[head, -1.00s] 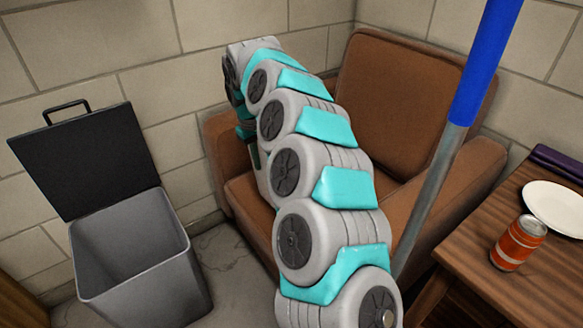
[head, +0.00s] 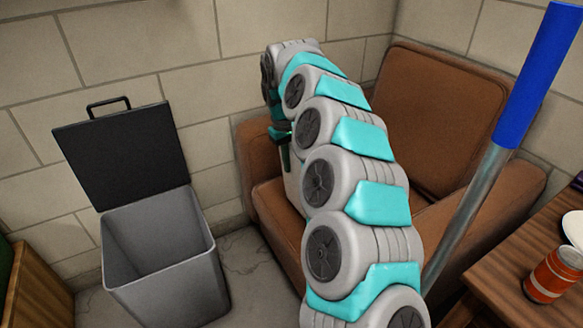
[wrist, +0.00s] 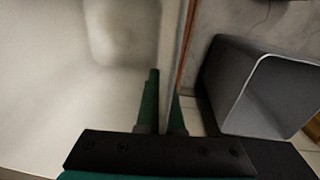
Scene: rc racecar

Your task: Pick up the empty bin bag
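A pale, off-white, open container-like thing, which I take for the empty bin bag (wrist: 60,80), fills the left of the wrist view. A small part of the bag (head: 293,183) shows below my gripper in the head view, in front of the brown armchair. My gripper (wrist: 164,95) has one green finger on the inner side of the bag's wall and one on the outer side, closed on its edge. In the head view the gripper (head: 284,150) is mostly hidden by my arm. Whether the bag rests on anything cannot be told.
A grey bin (head: 165,245) with its black lid (head: 125,150) raised stands left of the armchair (head: 430,120); it also shows in the wrist view (wrist: 235,85). A wooden table (head: 510,265) with an orange can (head: 553,275) and plate is at right. A wooden cabinet (head: 40,290) is lower left.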

